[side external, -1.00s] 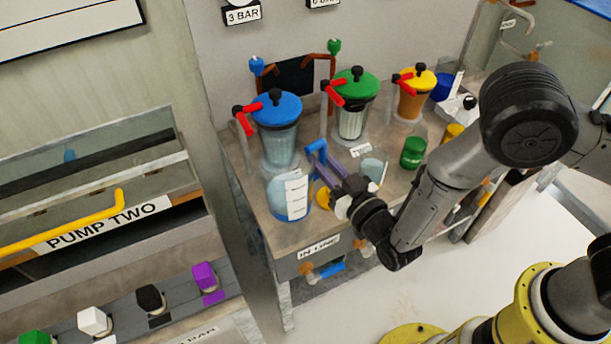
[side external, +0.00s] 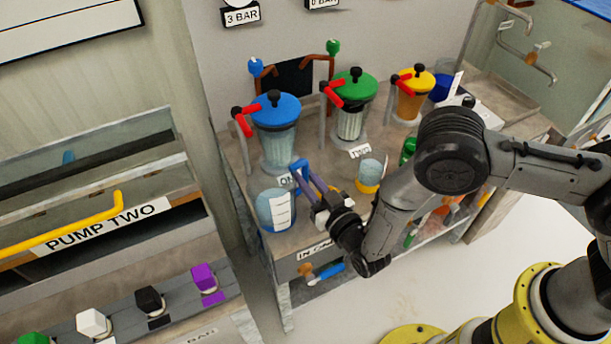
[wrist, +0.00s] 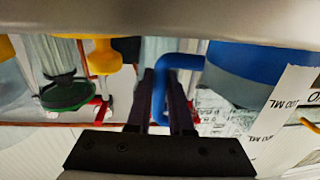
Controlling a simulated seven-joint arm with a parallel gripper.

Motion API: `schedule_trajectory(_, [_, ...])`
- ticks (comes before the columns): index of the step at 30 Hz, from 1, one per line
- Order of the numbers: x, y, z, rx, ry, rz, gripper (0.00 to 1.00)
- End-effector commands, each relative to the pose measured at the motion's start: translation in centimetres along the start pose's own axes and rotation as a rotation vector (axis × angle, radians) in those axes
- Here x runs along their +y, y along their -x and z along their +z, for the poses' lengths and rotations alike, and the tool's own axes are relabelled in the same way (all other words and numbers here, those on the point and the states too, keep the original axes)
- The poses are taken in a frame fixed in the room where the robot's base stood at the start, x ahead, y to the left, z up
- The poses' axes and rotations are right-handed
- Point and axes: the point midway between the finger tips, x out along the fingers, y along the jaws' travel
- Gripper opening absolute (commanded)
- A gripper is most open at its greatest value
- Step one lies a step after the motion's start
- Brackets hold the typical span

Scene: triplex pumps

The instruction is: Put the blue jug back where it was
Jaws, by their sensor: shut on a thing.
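The blue jug (side external: 275,212) is a clear beaker with a white scale strip and a blue handle. It is at the near left corner of the bench in the side view, below the blue-lidded vessel (side external: 277,125). My gripper (side external: 308,185) is shut on its blue handle, to the right of the jug body. In the wrist view the gripper fingers (wrist: 168,100) close around the handle (wrist: 162,85), and the blue jug body (wrist: 235,70) is at the right. I cannot tell whether the jug's base touches the bench.
A yellow-based jug (side external: 369,176) stands right of my gripper. A green jug (side external: 408,148) is partly behind my arm. Green-lidded (side external: 354,100) and yellow-lidded (side external: 411,93) vessels stand along the back.

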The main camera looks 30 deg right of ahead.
Motion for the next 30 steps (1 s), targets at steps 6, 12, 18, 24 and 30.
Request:
schedule_trajectory(6, [0.0,0.0,0.2,-0.001,0.001,0.0,0.3])
schedule_trajectory(12, [0.0,0.0,0.2,0.0,0.0,0.0,0.49])
schedule_trajectory(18, [0.0,0.0,0.2,0.0,0.0,0.0,0.49])
schedule_trajectory(24, [-0.1,1.6,0.4,-0.002,0.001,-0.003,0.49])
schedule_trajectory(30, [-0.1,5.0,0.4,-0.001,0.002,-0.004,0.49])
